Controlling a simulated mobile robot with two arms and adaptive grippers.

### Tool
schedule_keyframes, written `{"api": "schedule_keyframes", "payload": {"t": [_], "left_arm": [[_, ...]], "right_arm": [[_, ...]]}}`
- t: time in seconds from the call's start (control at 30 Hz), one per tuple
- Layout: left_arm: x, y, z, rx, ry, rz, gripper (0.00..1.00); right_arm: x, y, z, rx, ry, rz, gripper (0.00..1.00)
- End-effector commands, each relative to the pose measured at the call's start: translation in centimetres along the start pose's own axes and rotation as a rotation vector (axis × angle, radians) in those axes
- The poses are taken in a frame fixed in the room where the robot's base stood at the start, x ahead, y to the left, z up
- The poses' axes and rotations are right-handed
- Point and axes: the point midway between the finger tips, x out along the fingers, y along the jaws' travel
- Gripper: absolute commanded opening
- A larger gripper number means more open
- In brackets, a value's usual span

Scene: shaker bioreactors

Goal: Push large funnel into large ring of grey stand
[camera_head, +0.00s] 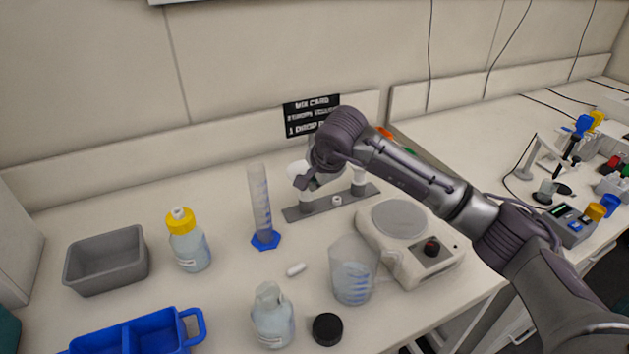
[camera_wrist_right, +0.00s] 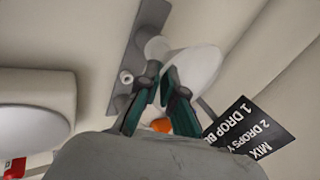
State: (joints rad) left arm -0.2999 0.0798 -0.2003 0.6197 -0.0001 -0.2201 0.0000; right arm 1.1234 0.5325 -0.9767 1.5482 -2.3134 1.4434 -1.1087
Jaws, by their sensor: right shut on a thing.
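The grey stand (camera_head: 322,208) stands near the back wall, its long flat base on the bench; it also shows in the right wrist view (camera_wrist_right: 119,88). The white large funnel (camera_head: 295,168) is at the stand's left end, partly hidden by my right gripper (camera_head: 306,182). In the wrist view my gripper (camera_wrist_right: 161,80) has its fingertips close together against the large funnel (camera_wrist_right: 197,68), shut on it. The large ring is hidden, so I cannot tell how deep the funnel sits. A smaller white funnel (camera_head: 359,178) is at the right end. My left gripper is out of view.
A hotplate (camera_head: 399,221), a beaker (camera_head: 354,272) and a graduated cylinder (camera_head: 260,203) stand around the stand. A black card (camera_head: 308,115) is behind it. Bottles (camera_head: 187,240), a grey bin (camera_head: 107,260) and a blue tray (camera_head: 140,334) are left and in front.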

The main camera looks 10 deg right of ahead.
Motion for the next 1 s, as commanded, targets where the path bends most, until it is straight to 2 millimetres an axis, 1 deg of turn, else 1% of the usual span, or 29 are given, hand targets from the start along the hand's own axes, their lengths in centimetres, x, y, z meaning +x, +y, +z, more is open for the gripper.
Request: {"api": "schedule_keyframes", "payload": {"t": [0.17, 0.2, 0.37, 0.63, 0.73, 0.87, 1.0], "left_arm": [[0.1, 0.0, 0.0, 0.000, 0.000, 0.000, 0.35], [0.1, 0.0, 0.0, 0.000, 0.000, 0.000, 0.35], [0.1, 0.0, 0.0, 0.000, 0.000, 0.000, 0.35], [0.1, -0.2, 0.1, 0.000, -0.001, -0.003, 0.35], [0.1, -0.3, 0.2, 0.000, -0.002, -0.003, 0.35], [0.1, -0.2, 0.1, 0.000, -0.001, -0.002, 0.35], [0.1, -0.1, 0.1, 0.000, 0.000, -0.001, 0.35]], "right_arm": [[0.1, 0.0, 0.0, 0.000, 0.000, -0.001, 0.00], [0.1, 0.0, 0.0, 0.000, 0.000, -0.001, 0.08], [0.1, 0.0, 0.0, 0.000, 0.000, 0.000, 0.35], [0.1, 0.1, 0.0, 0.000, 0.000, 0.000, 0.35], [-0.4, 0.0, 0.0, 0.000, 0.000, -0.001, 0.35], [-2.1, -0.1, 0.0, -0.001, 0.001, -0.005, 0.35], [-5.1, -0.1, -0.1, -0.002, 0.001, -0.005, 0.35]]}}
